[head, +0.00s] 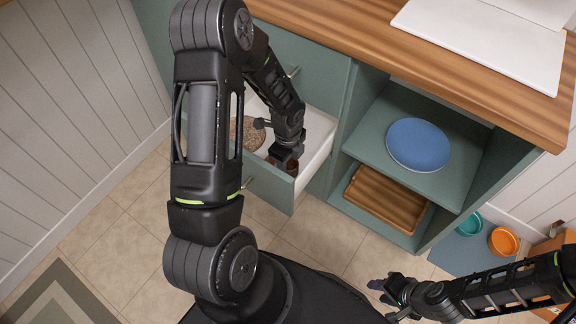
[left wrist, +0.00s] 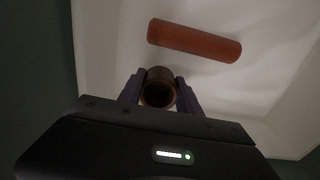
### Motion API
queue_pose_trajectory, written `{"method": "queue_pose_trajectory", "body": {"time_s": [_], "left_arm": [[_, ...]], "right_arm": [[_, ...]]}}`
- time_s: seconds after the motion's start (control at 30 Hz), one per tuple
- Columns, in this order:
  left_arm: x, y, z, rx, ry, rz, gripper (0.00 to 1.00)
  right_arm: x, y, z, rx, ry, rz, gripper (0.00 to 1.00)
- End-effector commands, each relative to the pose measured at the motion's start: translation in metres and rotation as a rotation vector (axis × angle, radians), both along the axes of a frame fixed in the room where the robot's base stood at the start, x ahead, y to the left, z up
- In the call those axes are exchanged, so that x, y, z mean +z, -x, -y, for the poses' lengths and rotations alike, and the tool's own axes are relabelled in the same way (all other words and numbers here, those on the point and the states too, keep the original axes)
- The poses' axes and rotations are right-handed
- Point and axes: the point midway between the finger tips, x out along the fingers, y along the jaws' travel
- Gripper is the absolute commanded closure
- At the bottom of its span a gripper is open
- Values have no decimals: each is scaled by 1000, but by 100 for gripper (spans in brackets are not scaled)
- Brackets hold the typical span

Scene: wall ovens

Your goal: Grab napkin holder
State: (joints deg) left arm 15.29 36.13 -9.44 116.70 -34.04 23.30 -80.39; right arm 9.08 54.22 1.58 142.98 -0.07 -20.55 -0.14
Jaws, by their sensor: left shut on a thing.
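A small brown hollow cylinder, which looks like the napkin holder (left wrist: 160,88), sits between the fingers of my left gripper (left wrist: 160,95) in the left wrist view. The fingers touch its two sides, and its round opening faces the camera. In the head view my left gripper (head: 284,156) reaches down into the open drawer (head: 319,140), with part of the brown holder (head: 292,167) showing beside it. My right gripper (head: 384,296) is at the lower right over the floor, apart from the cabinet, its fingers spread and empty.
A reddish-brown cylinder (left wrist: 194,40) lies in the drawer near the holder. A round speckled item (head: 247,133) is also inside. Right of the drawer, open shelves hold a blue plate (head: 418,144) and a wooden tray (head: 386,198). The wooden counter (head: 400,50) overhangs above.

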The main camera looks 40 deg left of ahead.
Motion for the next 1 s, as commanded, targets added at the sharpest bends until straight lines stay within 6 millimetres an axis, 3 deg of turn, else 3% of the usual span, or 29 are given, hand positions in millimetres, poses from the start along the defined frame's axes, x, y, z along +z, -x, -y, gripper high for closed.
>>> {"method": "queue_pose_trajectory", "body": {"time_s": [0.3,0.43,1.0], "left_arm": [[64,-1,-1,1,-1,3,100],[80,0,-1,0,-2,1,100],[86,0,0,0,-2,-1,100]], "right_arm": [[17,0,0,2,0,1,64],[20,0,0,2,0,1,64],[20,0,0,1,0,0,64]]}}
